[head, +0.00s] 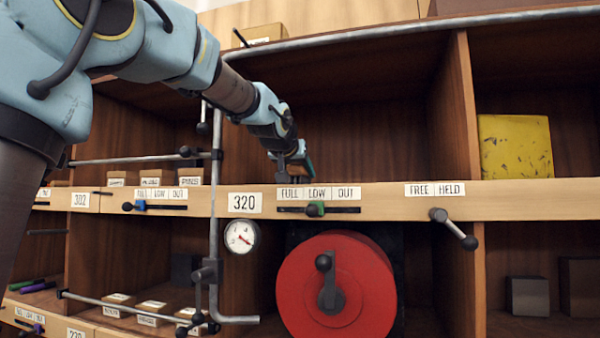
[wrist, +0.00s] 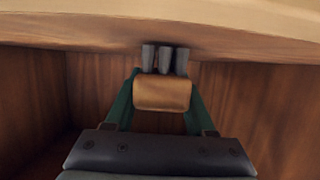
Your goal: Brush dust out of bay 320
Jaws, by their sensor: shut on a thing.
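Bay 320 (head: 345,140) is the open wooden compartment above the front rail, with its label 320 (head: 244,202) on that rail. My gripper (head: 302,165) reaches into the left part of this bay, low behind the rail. In the wrist view my gripper (wrist: 160,100) has its green fingers shut on a brush (wrist: 162,95) with a tan block. Its grey bristle tufts (wrist: 165,59) point to the top of the picture, close to a brown wooden surface. I cannot tell whether they touch it. The rail hides the bay floor in the head view, and I make out no dust.
A grey pipe frame (head: 215,150) stands just left of the bay, and another pipe (head: 340,38) crosses above. A wooden divider (head: 461,110) bounds the right side. A red wheel (head: 310,290) and a gauge (head: 241,237) are below.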

